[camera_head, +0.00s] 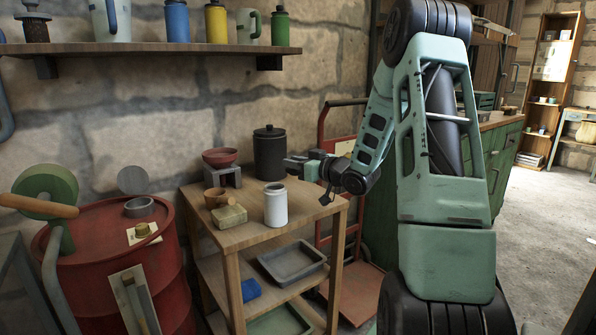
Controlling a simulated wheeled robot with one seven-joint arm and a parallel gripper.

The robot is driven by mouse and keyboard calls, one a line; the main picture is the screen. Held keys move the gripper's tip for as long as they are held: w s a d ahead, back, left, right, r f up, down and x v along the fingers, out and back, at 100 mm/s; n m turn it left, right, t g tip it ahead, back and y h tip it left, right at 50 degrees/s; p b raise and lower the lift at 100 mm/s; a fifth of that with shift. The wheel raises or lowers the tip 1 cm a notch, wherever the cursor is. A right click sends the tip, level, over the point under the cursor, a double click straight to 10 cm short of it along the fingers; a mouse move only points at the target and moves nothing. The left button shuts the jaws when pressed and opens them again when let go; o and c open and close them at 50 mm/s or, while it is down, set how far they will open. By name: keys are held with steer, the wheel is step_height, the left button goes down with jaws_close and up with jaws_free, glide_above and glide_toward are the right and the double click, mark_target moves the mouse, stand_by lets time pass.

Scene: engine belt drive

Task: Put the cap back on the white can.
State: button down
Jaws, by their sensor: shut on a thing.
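The white can (276,205) stands upright near the front right corner of the wooden table's top. Its top looks open, with a greyish rim. My gripper (294,165) is above and slightly right of the can, in front of the black lidded canister. It is shut on a small grey piece that appears to be the cap; its outline is hard to separate from the fingers. The held piece is apart from the can.
The black canister (269,153) stands behind the can. A red bowl (220,157) on a grey stand, a wooden mug (216,198) and a tan block (230,216) are to the left. A red drum (110,255) stands beside the wooden table (237,240). A shelf (150,49) hangs above.

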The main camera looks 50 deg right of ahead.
steer(key=s+a+r+n+g+y+p, duration=0.2)
steer(key=a+r+n+y+p, duration=0.4)
steer(key=a, duration=0.4)
steer(key=y+b, duration=0.1)
steer(key=b, duration=0.4)
glide_above(275, 204)
steer(key=w+d, duration=0.2)
steer(key=shift+m, duration=0.4)
step_height(275, 204, down, 5)
steer(key=shift+f, duration=0.2)
steer(key=shift+r+p, duration=0.1)
steer(key=shift+p, duration=0.45)
steer(key=shift+f+b, duration=0.4)
steer(key=shift+f, duration=0.35)
steer(key=c, duration=1.2)
jaws_free()
steer(key=shift+o, duration=0.2)
steer(key=shift+s, duration=0.1)
